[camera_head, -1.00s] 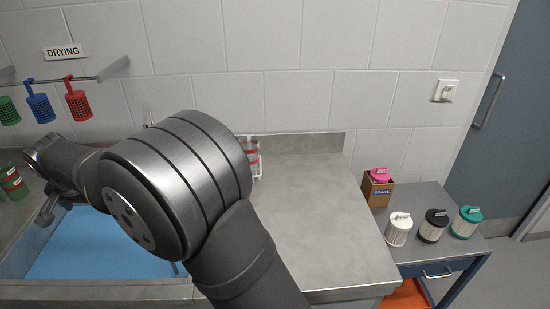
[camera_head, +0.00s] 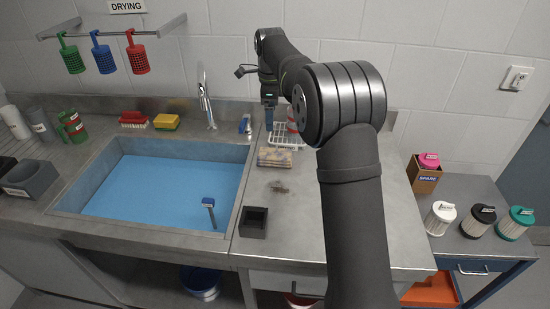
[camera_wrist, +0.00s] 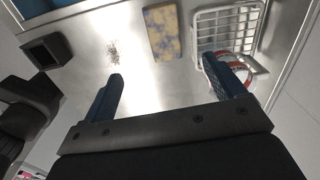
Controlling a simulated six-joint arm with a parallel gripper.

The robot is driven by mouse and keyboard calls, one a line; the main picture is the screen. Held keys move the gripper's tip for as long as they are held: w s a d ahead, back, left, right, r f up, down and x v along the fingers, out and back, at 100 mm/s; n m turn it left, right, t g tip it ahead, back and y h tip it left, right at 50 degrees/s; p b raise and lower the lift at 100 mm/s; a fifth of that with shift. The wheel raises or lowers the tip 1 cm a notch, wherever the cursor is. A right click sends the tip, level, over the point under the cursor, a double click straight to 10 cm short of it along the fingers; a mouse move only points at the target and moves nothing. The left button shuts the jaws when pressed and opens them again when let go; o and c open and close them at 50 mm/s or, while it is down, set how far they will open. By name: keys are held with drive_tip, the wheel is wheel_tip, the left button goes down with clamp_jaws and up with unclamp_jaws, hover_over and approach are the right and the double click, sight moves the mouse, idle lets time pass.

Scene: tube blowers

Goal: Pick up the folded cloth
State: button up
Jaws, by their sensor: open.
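The folded cloth (camera_head: 274,157), yellowish with a grey-blue pattern, lies flat on the steel counter right of the sink. In the wrist view the cloth (camera_wrist: 163,32) is ahead of the fingers, near the top middle. My gripper (camera_head: 269,118) hangs above the back of the counter, behind and above the cloth. In the wrist view my gripper (camera_wrist: 167,84) shows two blue fingers spread apart, with nothing between them. The gripper is apart from the cloth.
A white wire rack (camera_head: 285,141) stands just beside the cloth, with a red-and-white item (camera_wrist: 222,70) at it. A small black box (camera_head: 253,222) sits near the front edge. Dark specks (camera_head: 278,187) mark the counter. The blue-bottomed sink (camera_head: 165,190) lies left.

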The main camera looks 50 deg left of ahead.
hover_over(275, 154)
drive_tip(key=shift+m, duration=0.3)
drive_tip(key=f, duration=1.1)
drive_tip(key=shift+s+f, duration=0.1)
drive_tip(key=shift+s, duration=0.1)
drive_tip(key=shift+w+f, duration=0.2)
drive_tip(key=shift+f, duration=2.6)
drive_tip(key=c, duration=1.1)
drive_tip(key=shift+o, duration=0.2)
drive_tip(key=shift+r, duration=0.1)
